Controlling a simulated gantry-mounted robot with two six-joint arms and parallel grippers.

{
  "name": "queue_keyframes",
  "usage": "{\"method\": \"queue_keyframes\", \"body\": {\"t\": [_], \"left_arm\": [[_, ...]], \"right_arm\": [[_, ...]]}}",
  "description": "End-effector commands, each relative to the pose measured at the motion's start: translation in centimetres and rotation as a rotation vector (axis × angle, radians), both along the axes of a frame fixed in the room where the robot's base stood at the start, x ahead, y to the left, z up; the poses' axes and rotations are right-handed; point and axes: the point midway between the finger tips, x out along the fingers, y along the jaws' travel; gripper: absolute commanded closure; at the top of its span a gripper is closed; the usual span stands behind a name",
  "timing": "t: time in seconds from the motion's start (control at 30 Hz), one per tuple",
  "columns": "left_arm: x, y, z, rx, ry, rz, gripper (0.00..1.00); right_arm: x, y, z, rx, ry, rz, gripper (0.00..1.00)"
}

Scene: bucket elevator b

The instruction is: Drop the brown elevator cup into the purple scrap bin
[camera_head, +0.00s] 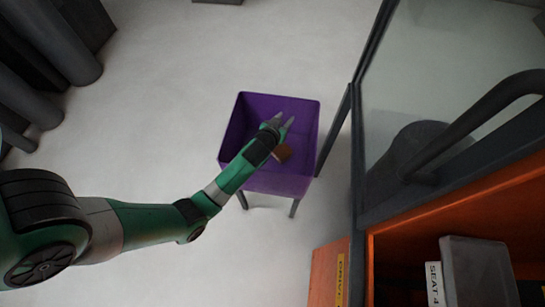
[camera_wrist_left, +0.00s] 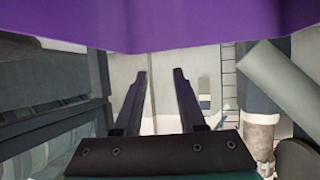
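The purple scrap bin (camera_head: 308,125) stands on legs near the middle of the head view. The small brown elevator cup (camera_head: 283,153) shows within the bin's opening, to the right of my left wrist and apart from the fingertips; whether it rests on the bin's floor is not clear. My left gripper (camera_head: 282,121) is over the bin with its fingers apart and nothing between them. In the left wrist view the open fingers (camera_wrist_left: 159,75) are empty, and a purple band of the bin (camera_wrist_left: 150,22) crosses the top. My right gripper is not in view.
An orange cabinet (camera_head: 460,215) with a dark box (camera_head: 478,270) labelled seat 4 stands at the lower right. A glass-panelled dark frame (camera_head: 352,140) rises close to the bin's right side. Grey floor (camera_head: 170,110) left of the bin is clear.

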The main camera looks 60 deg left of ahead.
Motion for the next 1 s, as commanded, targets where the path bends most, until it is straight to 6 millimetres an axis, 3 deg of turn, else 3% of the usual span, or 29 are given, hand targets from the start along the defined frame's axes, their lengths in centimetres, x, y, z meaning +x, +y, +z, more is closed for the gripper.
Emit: {"method": "queue_keyframes", "body": {"t": [0.23,0.5,0.7,1.0], "left_arm": [[-1.2,-1.0,0.8,-0.002,0.004,0.000,0.60],[-5.5,-4.6,3.7,-0.001,0.004,-0.003,0.60],[-7.7,-6.4,4.9,0.000,0.001,-0.001,0.60],[-8.1,-6.7,5.0,0.000,0.000,0.000,0.60]], "right_arm": [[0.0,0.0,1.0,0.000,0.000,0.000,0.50],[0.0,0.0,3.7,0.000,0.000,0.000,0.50],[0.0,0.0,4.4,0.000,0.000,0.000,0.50],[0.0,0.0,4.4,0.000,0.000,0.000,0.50]]}}
